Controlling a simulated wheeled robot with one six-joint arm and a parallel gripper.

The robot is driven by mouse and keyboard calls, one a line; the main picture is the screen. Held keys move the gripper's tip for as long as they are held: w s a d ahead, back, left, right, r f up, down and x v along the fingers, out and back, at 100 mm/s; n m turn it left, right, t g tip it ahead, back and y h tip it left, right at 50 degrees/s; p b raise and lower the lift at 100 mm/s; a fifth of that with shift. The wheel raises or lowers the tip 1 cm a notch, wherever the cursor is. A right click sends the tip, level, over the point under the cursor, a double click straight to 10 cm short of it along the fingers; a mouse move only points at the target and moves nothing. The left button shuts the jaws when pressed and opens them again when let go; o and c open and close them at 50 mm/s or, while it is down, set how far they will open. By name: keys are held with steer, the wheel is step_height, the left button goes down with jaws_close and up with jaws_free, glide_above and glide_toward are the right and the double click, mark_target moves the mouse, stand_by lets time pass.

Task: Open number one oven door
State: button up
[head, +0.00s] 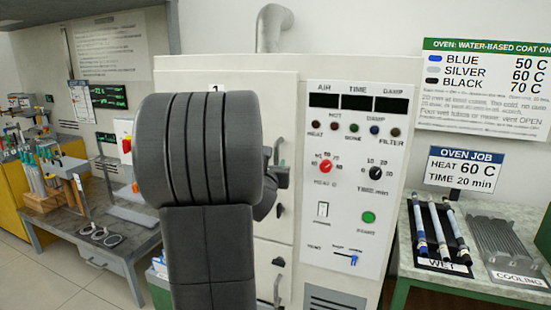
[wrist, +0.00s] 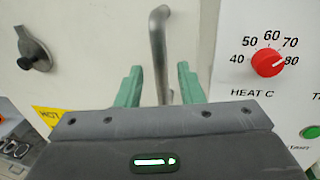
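The number one oven door (wrist: 95,40) is a cream panel that looks shut in the wrist view. In the head view my arm hides most of it, under a small "1" label (head: 214,87). Its handle (wrist: 159,45) is an upright grey metal bar in the wrist view. My gripper (wrist: 160,85) is open, with one green finger on each side of the bar's lower part. Gaps show between the bar and both fingers. In the head view the fingers are hidden or unclear behind my arm. A dark round knob (wrist: 38,62) is on the left in the wrist view.
The control panel (head: 357,180), with a red heat dial (head: 325,166), is right of the door. A lower door handle (head: 277,290) shows below. A bench (head: 110,265) stands left; a counter with wet rods (head: 440,230) and a cooling rack (head: 505,250) stands right.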

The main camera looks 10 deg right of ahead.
mark_target(275, 161)
steer(key=shift+p+x, duration=0.4)
steer(key=shift+x, duration=1.7)
jaws_close()
